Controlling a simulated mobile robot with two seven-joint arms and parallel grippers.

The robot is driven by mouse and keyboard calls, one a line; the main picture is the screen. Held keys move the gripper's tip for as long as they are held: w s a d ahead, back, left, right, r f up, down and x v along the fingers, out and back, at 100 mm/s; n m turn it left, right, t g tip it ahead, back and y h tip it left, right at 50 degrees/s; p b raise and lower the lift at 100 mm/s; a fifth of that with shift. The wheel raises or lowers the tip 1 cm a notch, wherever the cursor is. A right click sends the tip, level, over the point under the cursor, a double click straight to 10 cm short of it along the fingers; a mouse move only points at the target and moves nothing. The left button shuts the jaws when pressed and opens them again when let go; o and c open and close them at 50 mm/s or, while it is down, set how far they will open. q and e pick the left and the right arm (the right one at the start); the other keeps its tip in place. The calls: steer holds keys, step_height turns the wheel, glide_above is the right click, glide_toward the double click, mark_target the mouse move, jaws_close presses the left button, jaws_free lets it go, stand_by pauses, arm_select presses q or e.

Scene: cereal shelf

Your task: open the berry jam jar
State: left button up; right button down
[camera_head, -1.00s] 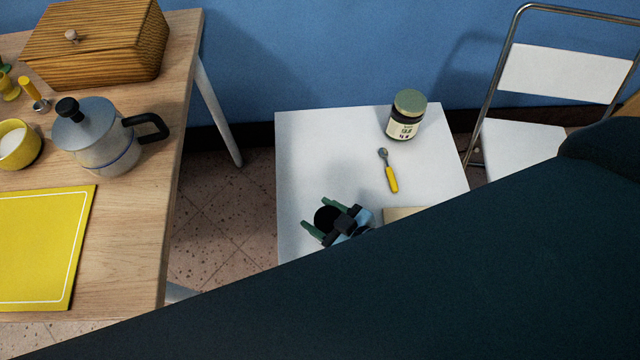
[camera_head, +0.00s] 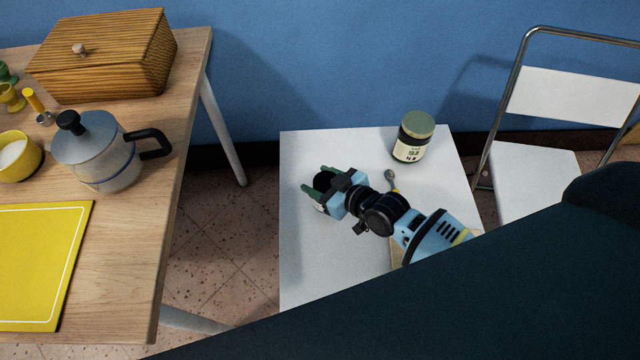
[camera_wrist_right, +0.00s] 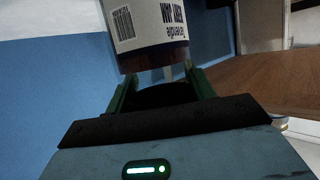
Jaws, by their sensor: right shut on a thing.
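My right gripper (camera_head: 322,187) is over the white table, its green fingers closed around a round black lid. In the right wrist view the gripper (camera_wrist_right: 160,90) shows the same dark round lid (camera_wrist_right: 162,96) between its fingers. Just beyond it is the berry jam jar (camera_wrist_right: 152,22), with a white label, a barcode and upside-down lettering. I cannot tell whether lid and jar touch. In the head view the lid (camera_head: 322,180) shows from above; the jar's body is mostly hidden there. My left gripper is not in view.
A second jar with a green lid (camera_head: 413,137) stands at the back of the white table (camera_head: 320,270). The wooden table (camera_head: 130,265) at left holds a moka pot (camera_head: 100,150), a yellow board (camera_head: 40,265) and a wooden box (camera_head: 105,60).

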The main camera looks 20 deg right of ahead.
steer(key=shift+w+d+r, duration=0.1)
steer(key=shift+w, duration=0.3)
steer(key=f+b, duration=0.1)
steer(key=f, duration=0.2)
steer(key=shift+w+f, duration=0.1)
steer(key=shift+w, duration=0.1)
steer(key=shift+f, duration=0.2)
steer(key=shift+b, duration=0.3)
steer(key=shift+f, duration=0.2)
steer(key=c, duration=0.5)
jaws_free()
